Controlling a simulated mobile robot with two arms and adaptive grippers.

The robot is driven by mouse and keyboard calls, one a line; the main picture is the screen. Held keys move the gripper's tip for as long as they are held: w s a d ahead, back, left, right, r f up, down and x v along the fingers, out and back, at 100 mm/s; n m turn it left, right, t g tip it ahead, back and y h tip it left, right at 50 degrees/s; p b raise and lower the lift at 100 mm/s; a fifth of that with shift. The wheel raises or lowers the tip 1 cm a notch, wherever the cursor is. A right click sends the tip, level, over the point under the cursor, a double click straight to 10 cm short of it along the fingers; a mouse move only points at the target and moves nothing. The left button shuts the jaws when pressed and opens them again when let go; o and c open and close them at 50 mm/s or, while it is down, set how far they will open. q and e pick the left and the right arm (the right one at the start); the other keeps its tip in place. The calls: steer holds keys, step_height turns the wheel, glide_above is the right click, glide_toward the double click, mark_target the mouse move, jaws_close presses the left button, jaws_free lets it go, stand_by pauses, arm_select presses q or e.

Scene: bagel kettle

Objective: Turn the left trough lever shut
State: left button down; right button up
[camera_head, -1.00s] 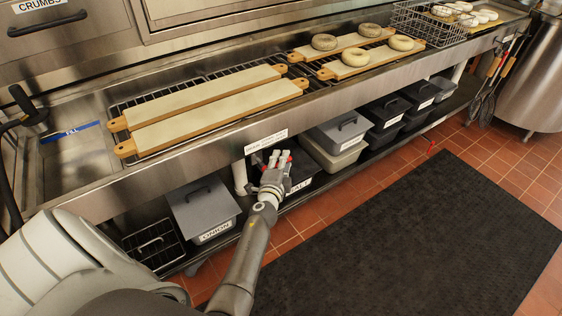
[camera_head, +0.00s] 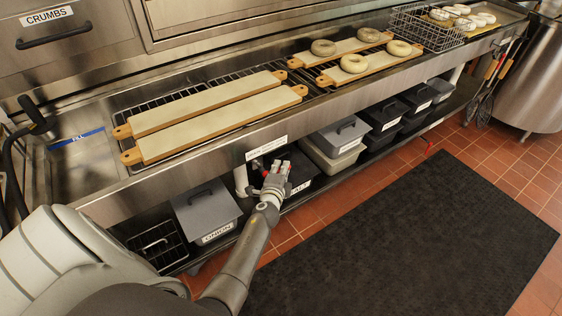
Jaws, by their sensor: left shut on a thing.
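My left gripper (camera_head: 277,170) reaches under the front of the steel trough (camera_head: 90,168), in front of a dark bin. Its fingers, with red and white parts, are shut near a small red piece (camera_head: 265,173), which looks like the left trough lever. The fingers hide most of it, so its angle cannot be told. A white drain pipe (camera_head: 241,180) comes down from the trough just left of the gripper. My right gripper is not in view.
Lidded bins stand on the shelf below, including a grey onion bin (camera_head: 206,212) left of the gripper. Two long boards (camera_head: 215,122) lie on the trough racks above, and bagels (camera_head: 354,63) sit on boards further right. A black mat (camera_head: 400,230) covers open floor.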

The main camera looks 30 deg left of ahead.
arm_select(q)
steer(key=m+g+p, duration=0.1)
steer(key=p, duration=0.1)
steer(key=f+g+p, duration=0.1)
steer(key=p, duration=0.2)
steer(key=m+g+p, duration=0.1)
steer(key=g+p, duration=0.1)
steer(key=p, duration=0.1)
steer(key=shift+s+a+f+m, duration=0.25)
steer(key=shift+s+m, duration=0.05)
steer(key=shift+s, duration=0.05)
steer(key=shift+s+a+f+m+g+y+b, duration=0.25)
steer(key=shift+s+f+m+g+y, duration=0.4)
steer(key=shift+g, duration=0.7)
steer(key=shift+s+a+f+m+g+y, duration=0.35)
steer(key=shift+s+m+g, duration=0.45)
steer(key=shift+g, duration=0.5)
steer(key=shift+s+a+f+m+g+y+b, duration=0.2)
steer(key=shift+s+f+m+g+y, duration=0.45)
steer(key=shift+g, duration=0.7)
steer(key=shift+s+r, duration=0.15)
steer(key=c, duration=1.4)
jaws_free()
steer(key=shift+c, duration=0.2)
steer(key=v, duration=1.2)
